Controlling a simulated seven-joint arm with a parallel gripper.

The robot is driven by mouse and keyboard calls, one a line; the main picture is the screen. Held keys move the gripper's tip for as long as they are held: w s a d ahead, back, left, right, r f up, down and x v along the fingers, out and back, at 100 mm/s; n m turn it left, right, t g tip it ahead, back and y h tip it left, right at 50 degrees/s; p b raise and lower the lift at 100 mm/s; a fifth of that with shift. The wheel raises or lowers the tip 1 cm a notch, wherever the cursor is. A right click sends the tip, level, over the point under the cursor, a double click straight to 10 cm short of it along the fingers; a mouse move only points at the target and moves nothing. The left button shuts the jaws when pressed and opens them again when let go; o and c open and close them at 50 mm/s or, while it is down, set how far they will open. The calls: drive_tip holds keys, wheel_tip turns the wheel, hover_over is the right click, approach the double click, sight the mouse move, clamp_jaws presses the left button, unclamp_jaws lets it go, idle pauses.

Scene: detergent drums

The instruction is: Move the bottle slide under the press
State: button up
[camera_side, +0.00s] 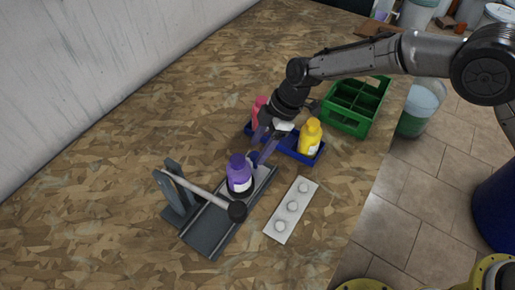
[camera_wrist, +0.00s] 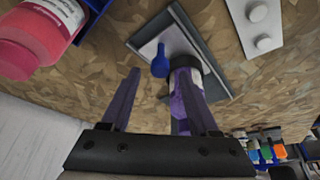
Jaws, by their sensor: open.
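The purple bottle (camera_side: 239,175) stands upright in a dark holder on the grey rail of the press (camera_side: 209,232). It also shows in the wrist view (camera_wrist: 187,92), partly hidden by a finger. A blue knob (camera_side: 253,158) sits at the near-arm end of the slide; the wrist view shows this knob (camera_wrist: 161,62) on its own, beside the holder.
A blue tray (camera_side: 292,149) with a pink bottle (camera_side: 259,110) and a yellow bottle (camera_side: 311,137) lies under my wrist. A white plate with several round pieces (camera_side: 292,209) lies right of the rail. A green crate (camera_side: 355,105) stands behind. The board left of the press is clear.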

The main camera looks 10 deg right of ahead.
drive_tip(key=shift+x, duration=0.85)
clamp_jaws()
idle(0.9)
